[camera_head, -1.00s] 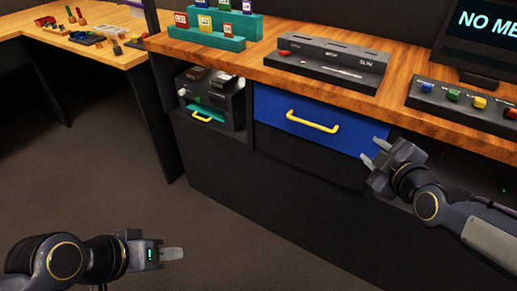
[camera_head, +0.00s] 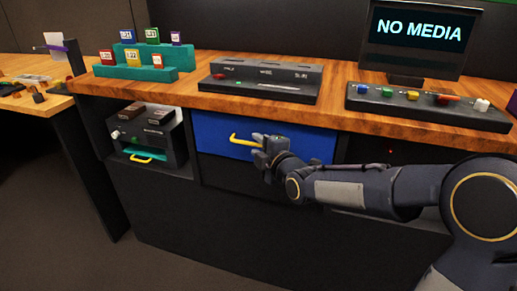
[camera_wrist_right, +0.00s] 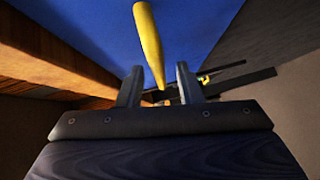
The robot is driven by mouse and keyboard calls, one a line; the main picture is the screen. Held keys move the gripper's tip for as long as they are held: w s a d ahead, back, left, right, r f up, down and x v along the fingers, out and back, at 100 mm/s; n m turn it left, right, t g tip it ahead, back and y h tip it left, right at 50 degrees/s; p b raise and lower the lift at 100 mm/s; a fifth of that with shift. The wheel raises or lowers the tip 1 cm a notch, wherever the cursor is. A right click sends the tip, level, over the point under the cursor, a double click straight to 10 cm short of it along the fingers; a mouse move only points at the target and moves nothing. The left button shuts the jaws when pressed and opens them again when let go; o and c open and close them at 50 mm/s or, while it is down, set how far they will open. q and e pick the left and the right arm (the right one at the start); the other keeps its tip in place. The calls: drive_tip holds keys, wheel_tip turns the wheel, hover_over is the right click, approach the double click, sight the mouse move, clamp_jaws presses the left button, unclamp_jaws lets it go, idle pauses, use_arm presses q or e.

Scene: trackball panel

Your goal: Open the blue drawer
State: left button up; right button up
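The blue drawer (camera_head: 212,137) sits under the wooden counter and looks closed. Its yellow handle (camera_head: 240,140) is on its front, partly hidden by my right gripper (camera_head: 262,140). In the right wrist view the blue front (camera_wrist_right: 230,25) fills the top, and the handle (camera_wrist_right: 148,40) runs down to between the two fingertips of my right gripper (camera_wrist_right: 158,88). The fingers are spread, with gaps beside the handle. I cannot tell whether they touch it. My left gripper is outside the head view.
A dark machine (camera_head: 150,138) with its own yellow handle stands in a cubby left of the drawer. The counter (camera_head: 345,122) overhangs the drawer and carries a slotted dark box (camera_head: 262,83), a button panel (camera_head: 425,105) and a monitor (camera_head: 415,40).

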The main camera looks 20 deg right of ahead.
drive_tip(key=shift+c, duration=0.2)
clamp_jaws()
idle(0.3)
